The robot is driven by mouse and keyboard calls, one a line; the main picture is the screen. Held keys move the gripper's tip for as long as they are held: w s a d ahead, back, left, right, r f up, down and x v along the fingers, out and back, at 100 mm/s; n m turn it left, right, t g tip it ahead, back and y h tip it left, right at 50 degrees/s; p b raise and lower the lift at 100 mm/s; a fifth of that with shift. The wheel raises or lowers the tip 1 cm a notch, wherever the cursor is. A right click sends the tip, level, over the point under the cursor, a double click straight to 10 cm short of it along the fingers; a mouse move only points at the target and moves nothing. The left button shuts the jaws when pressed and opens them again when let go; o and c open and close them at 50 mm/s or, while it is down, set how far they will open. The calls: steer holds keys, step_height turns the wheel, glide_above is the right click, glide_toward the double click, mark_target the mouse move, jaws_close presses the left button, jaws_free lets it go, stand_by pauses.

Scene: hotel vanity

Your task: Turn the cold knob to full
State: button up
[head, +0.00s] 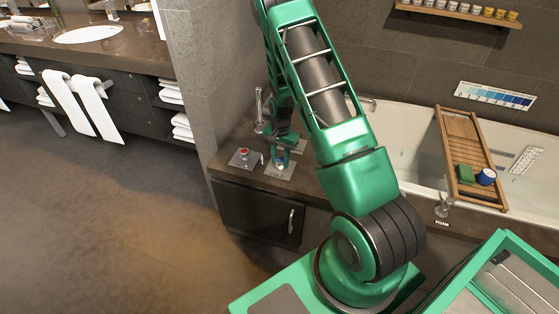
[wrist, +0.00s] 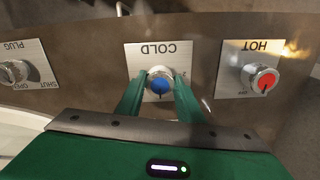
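The cold knob (wrist: 160,82) has a blue top and a chrome rim, on a plate lettered COLD (wrist: 138,58) that appears upside down in the wrist view. My gripper (wrist: 159,90) is over this knob, with one green finger on each side of it. Whether the fingers touch the knob is hard to tell. In the head view my gripper (head: 281,155) points down at the cold plate (head: 279,172) on the counter by the tub, and mostly hides the knob. The knob's dark pointer mark faces the bottom of the wrist view.
The hot knob (wrist: 262,78), with a red top, is to the right in the wrist view. The plug knob (wrist: 14,72) is to the left. A bathtub (head: 411,150) with a wooden tray (head: 462,126) lies right of my arm. A tall chrome fitting (head: 259,110) stands behind the knobs.

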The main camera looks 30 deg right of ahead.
steer(key=c, duration=0.3)
steer(key=shift+c, duration=0.2)
steer(key=n, duration=0.4)
steer(key=shift+n, duration=0.3)
steer(key=n, duration=0.4)
steer(key=shift+w+n, duration=0.1)
steer(key=shift+n, duration=0.2)
steer(key=n, duration=0.4)
steer(key=shift+n, duration=2.4)
steer(key=shift+a, duration=0.1)
